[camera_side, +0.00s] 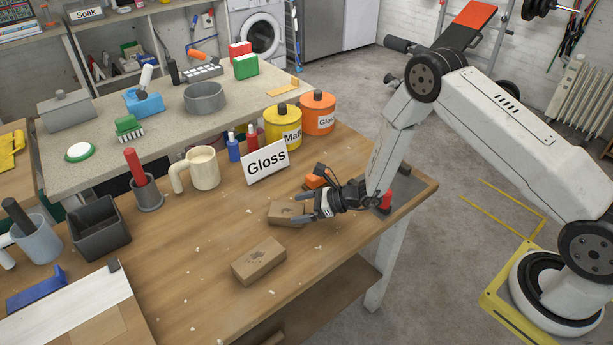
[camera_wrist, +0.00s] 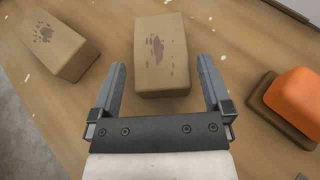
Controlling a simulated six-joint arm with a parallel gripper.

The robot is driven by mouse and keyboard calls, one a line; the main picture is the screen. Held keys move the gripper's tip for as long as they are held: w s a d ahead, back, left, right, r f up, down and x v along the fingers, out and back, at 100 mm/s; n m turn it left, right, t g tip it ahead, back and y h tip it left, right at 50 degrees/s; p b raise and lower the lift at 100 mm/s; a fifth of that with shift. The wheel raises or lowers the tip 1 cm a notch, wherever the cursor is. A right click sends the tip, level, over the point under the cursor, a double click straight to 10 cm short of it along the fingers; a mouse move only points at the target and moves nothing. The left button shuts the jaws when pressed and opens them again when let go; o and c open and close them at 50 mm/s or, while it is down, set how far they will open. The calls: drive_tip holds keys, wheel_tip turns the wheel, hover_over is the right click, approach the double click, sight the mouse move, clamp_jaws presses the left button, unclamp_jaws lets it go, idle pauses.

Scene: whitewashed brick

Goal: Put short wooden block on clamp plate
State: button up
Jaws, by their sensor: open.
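Two light brown wooden blocks with dark stains lie on the wooden bench. One block (camera_side: 285,212) is at my gripper (camera_side: 306,207), partly hidden by it in the side view. In the wrist view, this block (camera_wrist: 162,45) lies ahead of my gripper (camera_wrist: 162,68), its near end between the two open fingers, with gaps on both sides. The other block (camera_side: 258,262) lies nearer the bench's front edge; it is at upper left in the wrist view (camera_wrist: 58,45). I cannot tell surely which is shorter. A grey plate (camera_side: 405,188) with a red-handled clamp (camera_side: 386,202), apparently the clamp plate, is at the bench's right corner.
An orange-topped object (camera_side: 316,181) lies close beside my gripper, also at right in the wrist view (camera_wrist: 298,95). The Gloss sign (camera_side: 266,163), yellow tin (camera_side: 283,130) and orange tin (camera_side: 318,113) stand behind.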

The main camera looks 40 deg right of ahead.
sight(288, 209)
drive_tip(key=shift+x, duration=1.65)
drive_tip(key=c, duration=1.1)
drive_tip(key=shift+r, duration=0.15)
drive_tip(key=shift+r, duration=1)
drive_tip(key=s+r, duration=0.3)
drive_tip(key=s, duration=0.1)
drive_tip(key=s+d+r, duration=0.1)
drive_tip(key=s+r, duration=0.3)
drive_tip(key=s, duration=0.1)
drive_tip(key=s+d+r, duration=0.1)
drive_tip(key=s+r, duration=0.2)
drive_tip(key=s, duration=0.1)
drive_tip(key=shift+s+d+r, duration=0.1)
drive_tip(key=shift+s+r, duration=0.3)
